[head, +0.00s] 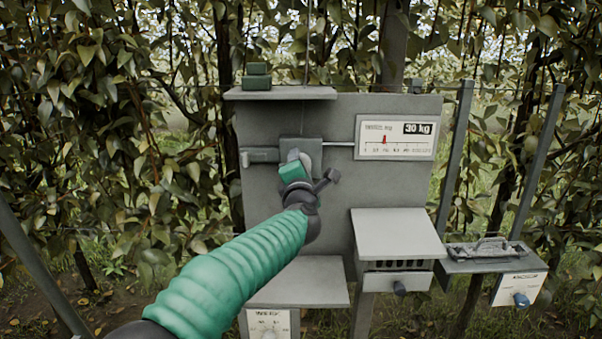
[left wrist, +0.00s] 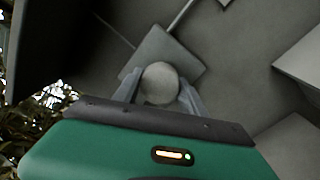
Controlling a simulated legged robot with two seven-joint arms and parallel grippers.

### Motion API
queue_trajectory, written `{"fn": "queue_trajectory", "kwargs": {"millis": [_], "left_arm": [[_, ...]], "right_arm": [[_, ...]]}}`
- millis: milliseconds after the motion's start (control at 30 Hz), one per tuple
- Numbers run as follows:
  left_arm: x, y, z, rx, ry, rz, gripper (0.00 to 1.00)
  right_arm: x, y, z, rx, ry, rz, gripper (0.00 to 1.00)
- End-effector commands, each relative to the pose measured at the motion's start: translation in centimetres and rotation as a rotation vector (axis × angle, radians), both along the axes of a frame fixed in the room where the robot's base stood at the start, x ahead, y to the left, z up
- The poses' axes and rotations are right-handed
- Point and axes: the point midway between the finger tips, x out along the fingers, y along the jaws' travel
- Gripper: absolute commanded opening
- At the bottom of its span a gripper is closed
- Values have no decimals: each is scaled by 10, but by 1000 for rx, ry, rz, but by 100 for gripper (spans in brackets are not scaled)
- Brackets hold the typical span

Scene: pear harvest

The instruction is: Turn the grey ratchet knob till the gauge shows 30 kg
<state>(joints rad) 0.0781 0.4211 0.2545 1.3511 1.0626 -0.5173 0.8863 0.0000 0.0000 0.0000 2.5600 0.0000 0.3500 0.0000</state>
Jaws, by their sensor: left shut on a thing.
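The grey ratchet knob (left wrist: 160,84) is round and sits on a square grey block in the left wrist view. My left gripper (left wrist: 160,92) has one finger on each side of it and is shut on it. In the head view the green-sleeved arm reaches the block, and the gripper (head: 301,160) hides part of the knob. A thin rod runs right from the block to the white gauge (head: 396,150). Its red pointer (head: 384,140) stands left of the scale's middle; the small numbers are hard to read. A black label (head: 417,128) reads 30 kg. My right gripper is not in view.
A grey panel (head: 260,208) stands behind. A sloped-lid box (head: 400,236) is at lower right, a low shelf (head: 300,280) below. A side stand (head: 490,262) with a blue knob is further right. Leafy trellises surround it.

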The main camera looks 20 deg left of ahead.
Motion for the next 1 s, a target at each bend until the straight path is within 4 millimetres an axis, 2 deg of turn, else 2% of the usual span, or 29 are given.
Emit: {"fn": "queue_trajectory", "kwargs": {"millis": [33, 333, 800, 833, 967, 1000], "left_arm": [[1, 0, -8, -23, 3, 1, 8], [1, 0, -8, -105, -18, 1, 8], [2, 0, -10, -116, -18, 0, 8], [2, 0, -10, -116, -18, 0, 52], [1, 0, -8, -115, -20, 0, 69], [1, 0, -7, -115, -21, -1, 70]], "right_arm": [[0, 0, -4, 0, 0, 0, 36], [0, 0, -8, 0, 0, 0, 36], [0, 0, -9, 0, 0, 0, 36], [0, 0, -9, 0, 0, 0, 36], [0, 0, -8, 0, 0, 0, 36], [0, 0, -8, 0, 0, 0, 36]]}}
